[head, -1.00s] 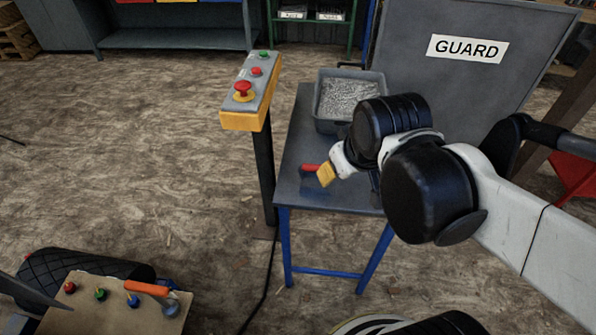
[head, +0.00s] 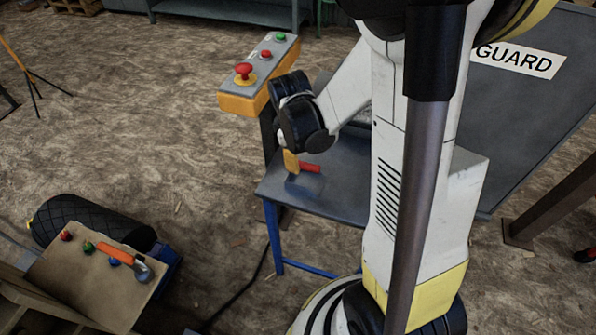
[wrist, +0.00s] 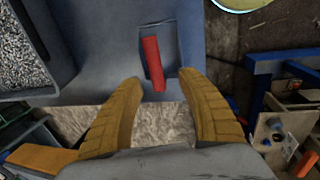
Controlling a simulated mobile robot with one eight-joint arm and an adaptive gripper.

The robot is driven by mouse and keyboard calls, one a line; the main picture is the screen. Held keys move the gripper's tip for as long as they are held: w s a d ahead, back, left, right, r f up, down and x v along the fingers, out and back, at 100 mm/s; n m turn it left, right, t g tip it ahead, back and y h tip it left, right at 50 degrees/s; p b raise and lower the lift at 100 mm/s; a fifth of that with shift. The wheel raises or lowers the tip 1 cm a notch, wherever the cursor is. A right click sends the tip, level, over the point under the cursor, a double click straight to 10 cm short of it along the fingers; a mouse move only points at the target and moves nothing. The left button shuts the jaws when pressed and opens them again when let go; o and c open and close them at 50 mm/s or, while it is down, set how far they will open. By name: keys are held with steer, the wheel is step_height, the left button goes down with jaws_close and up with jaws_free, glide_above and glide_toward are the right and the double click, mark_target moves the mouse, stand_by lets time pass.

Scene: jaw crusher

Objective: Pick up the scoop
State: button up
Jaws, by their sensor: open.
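The scoop has a red handle (head: 309,167) and lies on the blue-grey table (head: 338,190) near its front left corner. In the wrist view the red scoop handle (wrist: 153,62) lies over a darker grey pan, ahead of the gap between the fingers. My gripper (head: 290,161) hangs over the table just left of the handle in the head view. In the wrist view my gripper (wrist: 160,82) has its two yellow fingers apart with nothing held between them. I cannot tell how high the fingertips are above the table.
A control post with a red button (head: 243,71) stands left of the table. A guard panel (head: 545,100) rises at the right. In the wrist view a bin of gravel (wrist: 20,50) is at left. A board with coloured knobs (head: 80,275) is at front left.

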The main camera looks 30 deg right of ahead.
mark_target(301, 163)
steer(key=f+b, duration=0.1)
steer(key=d+f+b, duration=0.1)
steer(key=f, duration=0.1)
steer(key=w+f, duration=0.1)
steer(key=f, duration=0.1)
steer(key=shift+d+f+b, duration=0.25)
steer(key=shift+b, duration=0.15)
steer(key=shift+s+r, duration=0.1)
jaws_close()
